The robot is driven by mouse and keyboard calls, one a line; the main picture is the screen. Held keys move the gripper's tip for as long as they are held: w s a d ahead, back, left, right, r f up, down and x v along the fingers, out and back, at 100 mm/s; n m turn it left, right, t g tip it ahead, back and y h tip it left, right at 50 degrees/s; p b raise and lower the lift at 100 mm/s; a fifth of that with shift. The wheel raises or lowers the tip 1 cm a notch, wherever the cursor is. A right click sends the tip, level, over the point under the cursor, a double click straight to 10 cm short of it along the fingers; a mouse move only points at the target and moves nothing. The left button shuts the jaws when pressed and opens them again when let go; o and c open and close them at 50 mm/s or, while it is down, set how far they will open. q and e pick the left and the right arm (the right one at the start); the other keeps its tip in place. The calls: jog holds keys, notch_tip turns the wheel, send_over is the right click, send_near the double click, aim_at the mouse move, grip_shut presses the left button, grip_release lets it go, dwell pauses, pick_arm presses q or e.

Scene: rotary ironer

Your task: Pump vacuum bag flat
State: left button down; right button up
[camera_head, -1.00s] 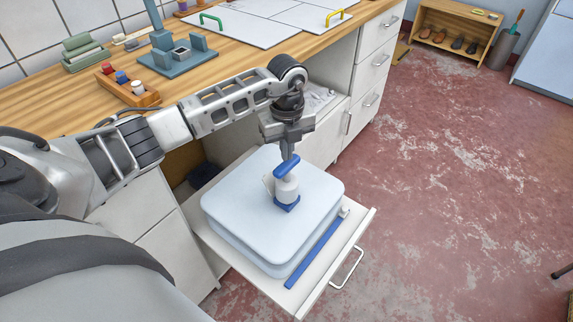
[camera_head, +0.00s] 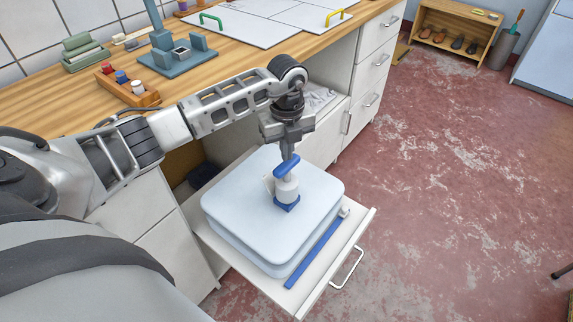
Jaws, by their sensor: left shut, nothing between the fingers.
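The vacuum bag (camera_head: 235,205) is a pale blue-white, thick, rounded block lying in an open white drawer (camera_head: 352,240). A small pump (camera_head: 287,188) with a white body, blue base and blue handle (camera_head: 287,166) stands upright on top of the bag. My left gripper (camera_head: 288,156) points down from above, shut, with its fingertips at the blue handle's top. It looks to be touching the handle, with nothing between the fingers. A blue strip (camera_head: 315,255) lies along the bag's front right side. My right gripper is not in view.
The wooden counter (camera_head: 60,118) runs behind the drawer and holds a wooden rack (camera_head: 128,88), a blue-grey stand (camera_head: 180,62) and white boards with green and yellow handles. A shoe shelf (camera_head: 455,35) stands far right. The red floor (camera_head: 450,200) is mostly clear.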

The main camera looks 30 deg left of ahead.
aim_at(287, 165)
pick_arm(q)
jog(key=shift+f+b, duration=0.5)
jog(key=shift+f, duration=0.3)
jog(key=shift+f+b, duration=0.35)
jog(key=shift+f, duration=0.15)
jog(key=shift+f+b, duration=0.35)
jog(key=shift+f, duration=0.15)
jog(key=shift+f+b, duration=0.45)
jog(key=shift+f, duration=0.25)
jog(key=shift+f+b, duration=0.45)
jog(key=shift+f, duration=0.55)
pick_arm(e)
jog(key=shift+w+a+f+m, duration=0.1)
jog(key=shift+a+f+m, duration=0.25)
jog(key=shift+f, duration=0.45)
pick_arm(q)
jog(key=shift+r, duration=0.15)
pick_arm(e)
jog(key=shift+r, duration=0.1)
